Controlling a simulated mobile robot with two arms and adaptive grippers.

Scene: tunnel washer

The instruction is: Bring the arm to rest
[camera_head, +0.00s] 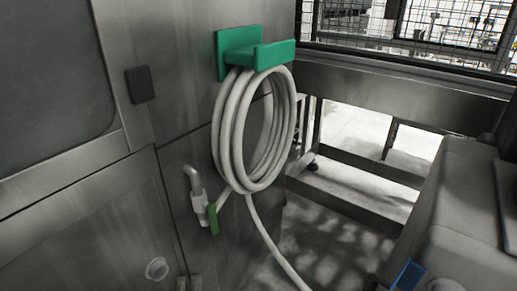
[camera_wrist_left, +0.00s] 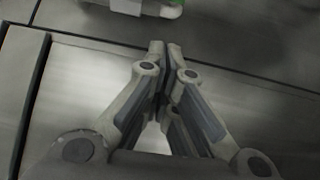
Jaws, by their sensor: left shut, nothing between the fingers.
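My left gripper (camera_wrist_left: 164,50) shows in the left wrist view. Its two fingertips are together, with nothing between them. It points toward the steel panels (camera_wrist_left: 85,75), and I cannot tell how far it is from them. I cannot make it out clearly in the head view. My right gripper is not in view.
A pale hose (camera_head: 228,130) hangs coiled on a green holder (camera_head: 262,55). Below it is a pipe valve (camera_head: 197,192) with a green handle (camera_head: 213,219). A dark block (camera_head: 140,84) sits on the steel wall. Mesh fencing (camera_head: 440,30) stands behind.

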